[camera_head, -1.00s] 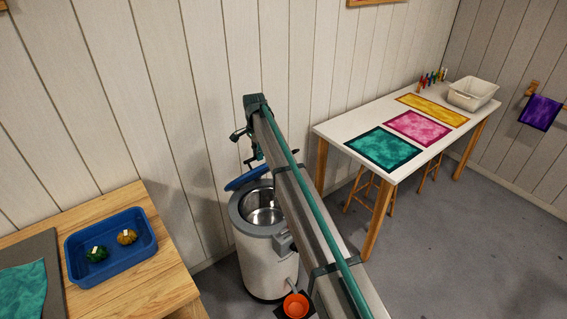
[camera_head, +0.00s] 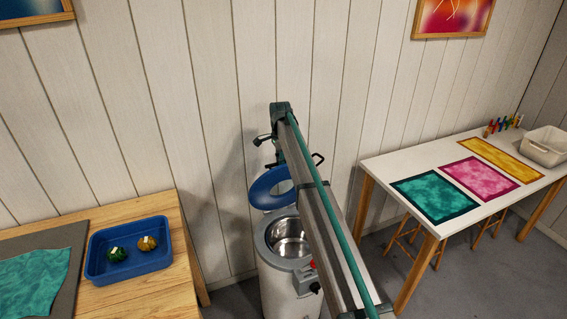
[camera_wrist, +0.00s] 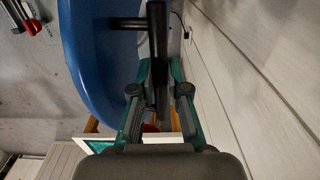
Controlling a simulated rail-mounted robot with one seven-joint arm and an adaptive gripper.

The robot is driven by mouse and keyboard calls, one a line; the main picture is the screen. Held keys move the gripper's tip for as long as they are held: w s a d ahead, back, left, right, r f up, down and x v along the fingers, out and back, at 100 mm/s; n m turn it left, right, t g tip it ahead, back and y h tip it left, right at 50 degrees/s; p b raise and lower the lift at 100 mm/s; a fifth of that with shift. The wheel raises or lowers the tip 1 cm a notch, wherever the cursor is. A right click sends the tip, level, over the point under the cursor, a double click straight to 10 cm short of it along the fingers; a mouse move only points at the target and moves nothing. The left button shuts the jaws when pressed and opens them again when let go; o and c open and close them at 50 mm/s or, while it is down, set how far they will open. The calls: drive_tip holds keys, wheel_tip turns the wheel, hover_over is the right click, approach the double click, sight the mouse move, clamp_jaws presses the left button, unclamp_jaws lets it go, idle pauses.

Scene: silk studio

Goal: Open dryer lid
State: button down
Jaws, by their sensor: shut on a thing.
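The dryer (camera_head: 268,268) is a round pale drum with a grey rim and a bare metal tub inside, in the head view. Its blue lid (camera_head: 262,191) stands raised and steeply tilted at the back of the rim, partly hidden by my arm. In the wrist view the lid (camera_wrist: 98,60) fills the left, with a black handle (camera_wrist: 157,30) standing off its face. My gripper (camera_wrist: 160,88) is shut on this handle, one finger on each side of the bar.
A wooden table (camera_head: 185,230) at left holds a blue tray (camera_head: 160,262) with two small bundles. A white table (camera_head: 395,170) at right holds coloured cloths and a pale basin (camera_head: 543,147). The plank wall (camera_head: 225,120) stands close behind the lid.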

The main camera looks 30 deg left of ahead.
drive_tip(key=shift+f, duration=0.4)
drive_tip(key=c, duration=1.4)
unclamp_jaws()
drive_tip(key=shift+f, duration=0.1)
drive_tip(key=shift+o, duration=1.2)
drive_tip(key=shift+w+a+f, duration=0.1)
drive_tip(key=shift+w+a, duration=0.05)
drive_tip(key=shift+a, duration=0.05)
drive_tip(key=shift+d+r, duration=0.15)
drive_tip(key=shift+r, duration=0.45)
wheel_tip(320, 180, up, 12)
drive_tip(key=shift+f, duration=0.25)
